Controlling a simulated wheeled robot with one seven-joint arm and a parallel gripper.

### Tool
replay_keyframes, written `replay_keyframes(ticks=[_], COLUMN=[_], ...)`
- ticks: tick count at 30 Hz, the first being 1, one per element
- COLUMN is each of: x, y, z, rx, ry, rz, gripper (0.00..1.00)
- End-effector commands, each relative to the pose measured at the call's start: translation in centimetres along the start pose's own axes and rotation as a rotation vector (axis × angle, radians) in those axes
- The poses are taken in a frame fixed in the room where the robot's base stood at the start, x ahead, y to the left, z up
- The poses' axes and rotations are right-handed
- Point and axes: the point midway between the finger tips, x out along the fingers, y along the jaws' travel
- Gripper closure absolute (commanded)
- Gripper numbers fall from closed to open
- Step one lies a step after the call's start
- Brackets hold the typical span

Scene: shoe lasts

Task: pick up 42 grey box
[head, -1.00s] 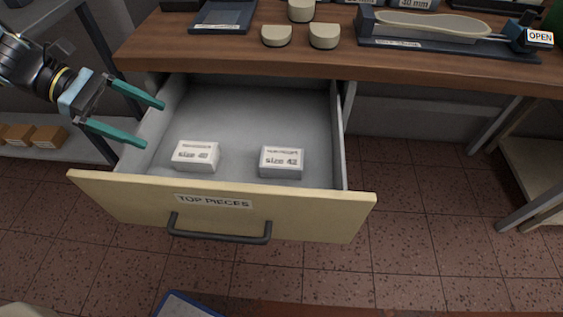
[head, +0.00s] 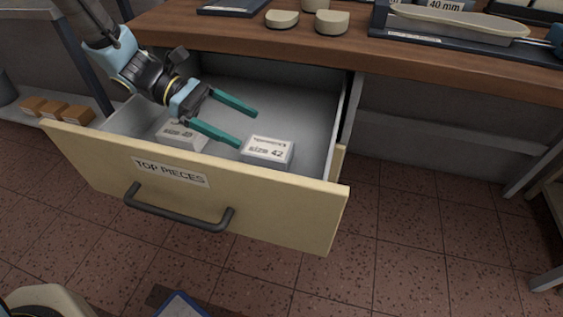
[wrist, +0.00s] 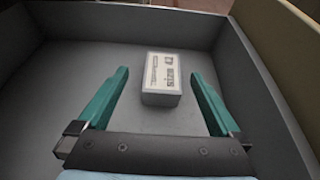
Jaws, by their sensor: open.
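The grey box marked size 42 (head: 268,151) lies on the floor of the open drawer, toward its front right in the head view. It also shows in the wrist view (wrist: 162,78), ahead of my jaws and between their lines. My gripper (head: 248,127) is open, with green fingers, over the drawer and just left of and behind the box. In the wrist view my gripper (wrist: 164,82) has nothing in it. Whether the fingertips are level with the box is hard to tell.
A second box, size 40 (head: 181,136), sits left in the drawer, partly behind my gripper. The drawer front, labelled TOP PIECES (head: 190,185), and its side walls enclose both boxes. The wooden bench top (head: 300,52) overhangs the back. The drawer floor between is clear.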

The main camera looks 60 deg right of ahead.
Motion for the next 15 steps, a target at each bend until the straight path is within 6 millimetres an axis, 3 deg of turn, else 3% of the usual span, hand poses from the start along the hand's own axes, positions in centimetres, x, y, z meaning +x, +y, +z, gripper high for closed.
replay_keyframes(ticks=[6,15], x=[3.5,6.0], y=[-0.1,-0.3], z=[0.0,-0.1], rx=[-0.002,-0.001], ry=[-0.002,0.000], rz=[-0.005,-0.004], gripper=[0.00,0.00])
